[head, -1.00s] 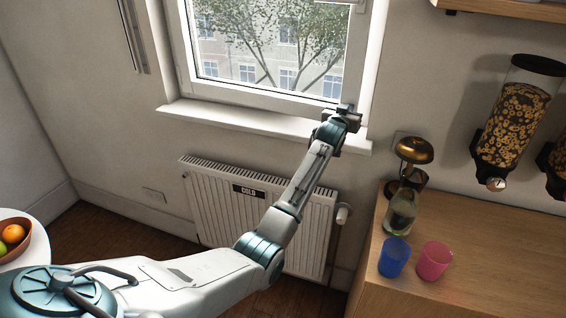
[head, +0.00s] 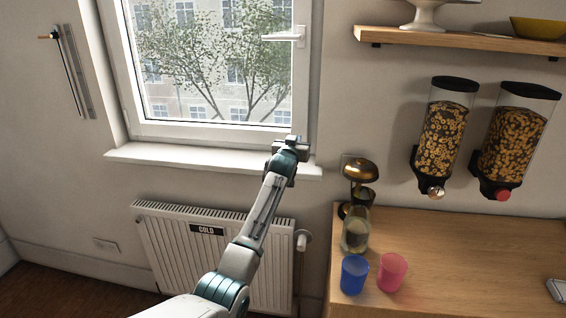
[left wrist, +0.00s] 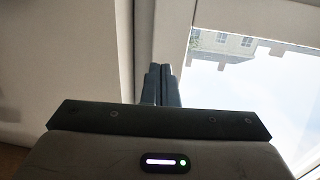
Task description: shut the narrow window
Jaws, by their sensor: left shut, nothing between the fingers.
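The narrow window (head: 213,128) has a white frame and a pane showing trees and a building. Its white handle (head: 292,37) lies level on the right side of the sash, pointing left. I cannot tell from here whether the sash sits flush in its frame or slightly off it. My left gripper (head: 290,143) is at the lower right corner of the window, just above the sill. In the left wrist view its fingers (left wrist: 160,85) are together and empty, beside the white frame and the glass (left wrist: 250,85). Whether they touch the frame is unclear. My right gripper is out of view.
The white sill (head: 200,160) runs under the window, above a radiator (head: 175,245).

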